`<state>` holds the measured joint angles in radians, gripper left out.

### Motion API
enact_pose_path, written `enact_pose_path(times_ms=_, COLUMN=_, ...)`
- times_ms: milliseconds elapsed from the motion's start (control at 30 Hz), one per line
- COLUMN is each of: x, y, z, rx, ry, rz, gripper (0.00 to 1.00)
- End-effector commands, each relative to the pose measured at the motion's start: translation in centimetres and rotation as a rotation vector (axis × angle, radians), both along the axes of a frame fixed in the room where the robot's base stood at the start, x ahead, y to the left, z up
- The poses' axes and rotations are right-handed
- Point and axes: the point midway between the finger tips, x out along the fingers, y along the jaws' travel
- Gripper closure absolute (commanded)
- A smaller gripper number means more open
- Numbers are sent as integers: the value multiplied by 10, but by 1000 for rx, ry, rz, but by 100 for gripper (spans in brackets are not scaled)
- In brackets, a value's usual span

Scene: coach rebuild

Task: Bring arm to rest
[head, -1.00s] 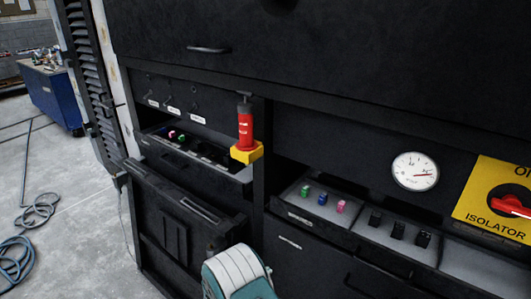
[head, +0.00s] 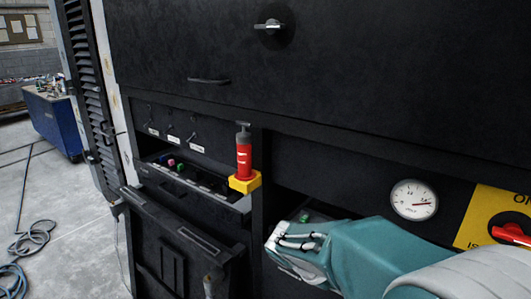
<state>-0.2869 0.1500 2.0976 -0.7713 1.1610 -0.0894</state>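My teal and white arm reaches in from the lower right corner of the head view, across the front of the black cabinet (head: 200,40). Its left end, with white cables on it, lies in front of the lower right tray. No gripper fingers can be made out, so my gripper is not in view. The arm hides most of the lower right tray and its coloured blocks; a green block (head: 304,217) still shows at its edge.
A red cylinder (head: 244,160) stands upright in a yellow holder (head: 245,182) at the centre post. A left tray (head: 212,187) holds small blocks. A gauge (head: 414,200) and a yellow isolator panel (head: 480,215) are at right. Hoses (head: 25,240) lie on the floor at left.

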Motion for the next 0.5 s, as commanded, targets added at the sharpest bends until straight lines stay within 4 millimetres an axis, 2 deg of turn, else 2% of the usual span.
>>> enact_pose_path(times_ms=100, x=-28, y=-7, z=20, rx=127, ry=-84, rz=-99, gripper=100)
enact_pose_path(times_ms=500, x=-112, y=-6, z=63, rx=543, ry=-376, rz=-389, gripper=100)
